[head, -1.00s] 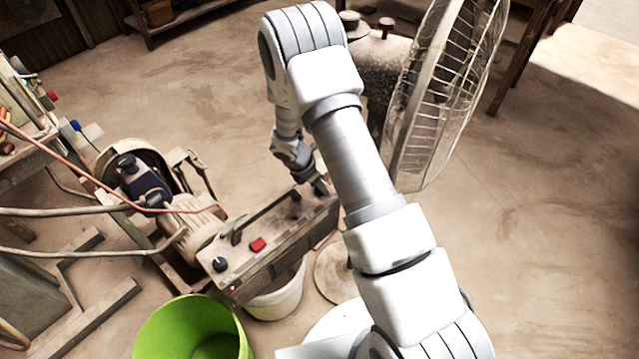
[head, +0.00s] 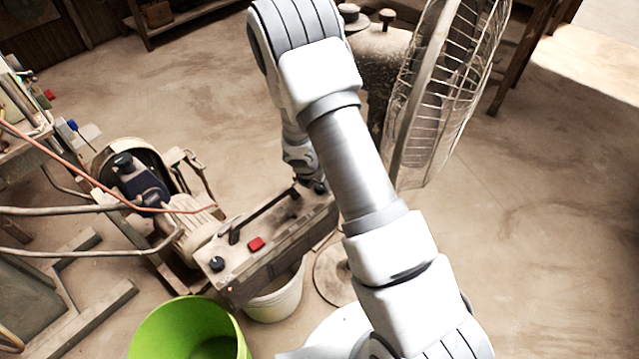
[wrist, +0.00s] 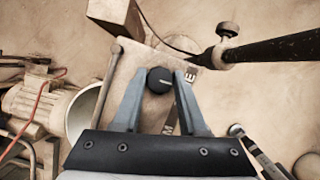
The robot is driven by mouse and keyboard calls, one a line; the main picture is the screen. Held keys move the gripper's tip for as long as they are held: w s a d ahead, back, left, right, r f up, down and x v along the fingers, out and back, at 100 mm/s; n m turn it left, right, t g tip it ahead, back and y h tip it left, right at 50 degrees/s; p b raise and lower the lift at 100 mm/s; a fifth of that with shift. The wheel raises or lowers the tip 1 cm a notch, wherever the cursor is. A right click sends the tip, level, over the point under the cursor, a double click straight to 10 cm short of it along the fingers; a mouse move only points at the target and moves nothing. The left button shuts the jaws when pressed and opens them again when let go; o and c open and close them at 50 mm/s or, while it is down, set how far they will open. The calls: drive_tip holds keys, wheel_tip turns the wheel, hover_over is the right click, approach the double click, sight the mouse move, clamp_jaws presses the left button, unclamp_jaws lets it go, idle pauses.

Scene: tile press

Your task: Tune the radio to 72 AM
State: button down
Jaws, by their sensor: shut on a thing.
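The radio (head: 283,243) is a long dusty box with a black carry handle (head: 265,214) on top. A red button (head: 256,243) and a black knob (head: 217,264) are on its near end. My gripper (head: 318,187) is at the radio's far end, partly hidden by my arm in the head view. In the wrist view my gripper (wrist: 160,82) has its two grey fingers on either side of another round black knob (wrist: 159,80), shut on it. Parts of printed letters show beside the knob on the radio's panel (wrist: 155,112). No tuning figure is readable.
A white bucket (head: 277,302) is beneath the radio, and a green bucket (head: 185,335) is at the front. A motor machine (head: 150,190) with cables is left of the radio. A large fan (head: 440,100) stands close on the right of my arm. Floor beyond it is open.

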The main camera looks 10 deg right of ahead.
drive_tip(key=shift+c, duration=2.2)
unclamp_jaws()
drive_tip(key=p+v, duration=0.6)
drive_tip(key=v, duration=1.1)
drive_tip(key=shift+a+r+p, duration=0.2)
drive_tip(key=shift+p, duration=0.15)
drive_tip(key=shift+s, duration=0.15)
